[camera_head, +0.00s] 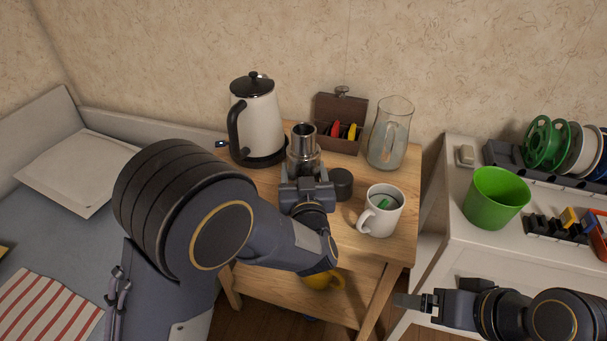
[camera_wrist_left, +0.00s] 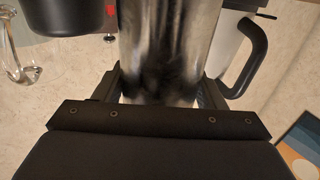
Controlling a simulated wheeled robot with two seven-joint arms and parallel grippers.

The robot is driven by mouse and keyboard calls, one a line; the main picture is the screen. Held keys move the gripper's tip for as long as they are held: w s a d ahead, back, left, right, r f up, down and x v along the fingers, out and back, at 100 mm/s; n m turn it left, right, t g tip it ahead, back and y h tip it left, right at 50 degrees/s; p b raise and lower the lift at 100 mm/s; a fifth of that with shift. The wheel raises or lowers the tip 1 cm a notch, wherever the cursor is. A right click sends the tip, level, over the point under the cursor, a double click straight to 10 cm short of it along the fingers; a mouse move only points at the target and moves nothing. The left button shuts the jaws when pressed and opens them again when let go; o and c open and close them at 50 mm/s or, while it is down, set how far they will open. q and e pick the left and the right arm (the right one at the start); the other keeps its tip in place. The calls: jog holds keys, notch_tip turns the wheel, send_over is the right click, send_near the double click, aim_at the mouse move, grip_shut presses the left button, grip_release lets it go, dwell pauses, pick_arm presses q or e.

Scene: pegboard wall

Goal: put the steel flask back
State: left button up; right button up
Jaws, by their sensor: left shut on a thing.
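The steel flask (camera_head: 303,144) stands upright over the wooden side table, between the kettle and the glass pitcher. Its top is open. My left gripper (camera_head: 307,180) is shut on the flask's lower body. In the left wrist view the flask (camera_wrist_left: 168,45) fills the middle between the two fingers (camera_wrist_left: 160,88). I cannot tell whether its base touches the table, as the gripper hides it. A dark round cap or cup (camera_head: 341,184) stands just right of the gripper. My right gripper (camera_head: 415,301) is at the lower right, in front of the white cabinet, with nothing visible in it.
On the wooden table (camera_head: 397,249) are a white kettle (camera_head: 258,115), a brown tea box (camera_head: 343,108), a glass pitcher (camera_head: 388,140) and a white mug (camera_head: 380,213). A yellow mug (camera_head: 322,281) sits on the lower shelf. A green cup (camera_head: 494,198) stands on the white cabinet.

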pick_arm(q)
jog(key=shift+f, duration=0.1)
jog(key=o, duration=1.6)
